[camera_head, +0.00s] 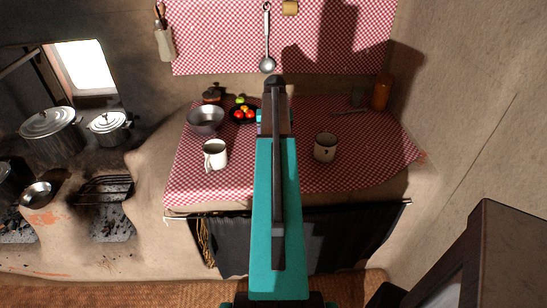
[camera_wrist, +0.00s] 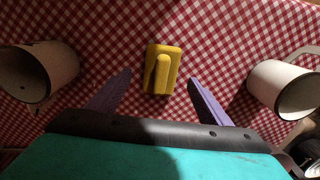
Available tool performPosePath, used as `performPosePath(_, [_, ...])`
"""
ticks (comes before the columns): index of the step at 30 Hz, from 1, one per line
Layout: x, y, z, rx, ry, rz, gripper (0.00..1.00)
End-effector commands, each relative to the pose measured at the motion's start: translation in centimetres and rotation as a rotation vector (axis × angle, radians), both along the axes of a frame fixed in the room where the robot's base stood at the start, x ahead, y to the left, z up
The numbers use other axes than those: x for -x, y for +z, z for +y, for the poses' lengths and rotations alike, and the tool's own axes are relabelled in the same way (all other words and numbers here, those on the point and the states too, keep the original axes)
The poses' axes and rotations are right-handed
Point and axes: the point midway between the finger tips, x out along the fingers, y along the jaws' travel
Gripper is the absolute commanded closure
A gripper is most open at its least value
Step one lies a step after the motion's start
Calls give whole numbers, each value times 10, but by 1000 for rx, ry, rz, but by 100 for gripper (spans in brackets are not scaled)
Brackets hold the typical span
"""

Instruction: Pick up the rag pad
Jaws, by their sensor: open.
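A yellow pad with a raised rounded strip, apparently the rag pad (camera_wrist: 173,58), lies on red-and-white checked cloth in the wrist view. My gripper (camera_wrist: 160,76) is open and empty, with one purple finger to each side of the pad in the picture. The pad shows in the gap near the fingertips. I cannot tell how far the fingers are above the cloth. In the head view my teal arm covers the middle of the counter, and I cannot make out the pad there.
Two white enamel mugs (camera_head: 215,155) (camera_head: 325,147) stand on the counter (camera_head: 385,168), one on each side of my arm. A metal bowl (camera_head: 206,119) and a dark plate of fruit (camera_head: 243,114) are behind left. A bottle (camera_head: 381,92) stands back right.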

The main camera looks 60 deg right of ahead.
Motion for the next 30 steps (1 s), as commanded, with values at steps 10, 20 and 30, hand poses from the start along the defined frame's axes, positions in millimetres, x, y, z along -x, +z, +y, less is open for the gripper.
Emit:
performPosePath(10, [1,-29,3,-2,-1,1,27])
performPosePath(20, [1,-45,2,0,-1,0,27])
performPosePath(30, [2,-45,2,0,-2,0,27])
